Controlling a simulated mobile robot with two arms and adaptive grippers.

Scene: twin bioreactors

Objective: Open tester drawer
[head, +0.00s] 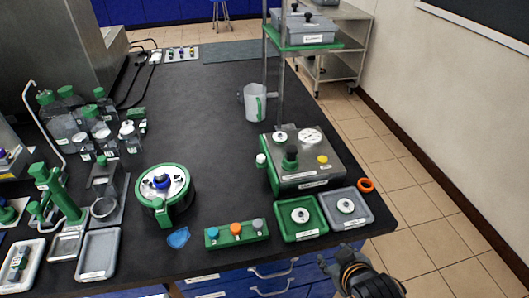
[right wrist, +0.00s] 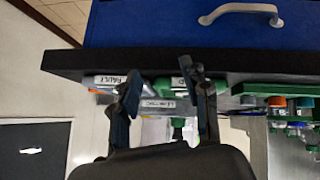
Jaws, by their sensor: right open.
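Blue drawer fronts (head: 302,268) sit under the front edge of the dark bench, with pale curved handles (head: 272,272); I cannot tell which is the tester drawer. In the right wrist view, which looks upside down, a blue drawer front (right wrist: 150,22) with a handle (right wrist: 240,12) shows at the top. My right gripper (head: 338,262) is off the bench's front right, to the right of the drawer handles. In the wrist view its two fingers (right wrist: 163,98) are apart with nothing between them. The drawers look shut. My left gripper is not in view.
A metal box with a gauge (head: 310,137), a green tray (head: 301,232) and a grey tray (head: 364,221) stand near the bench's front right corner. An orange ring (head: 366,185) lies at the right edge. Tiled floor (head: 425,198) is free to the right.

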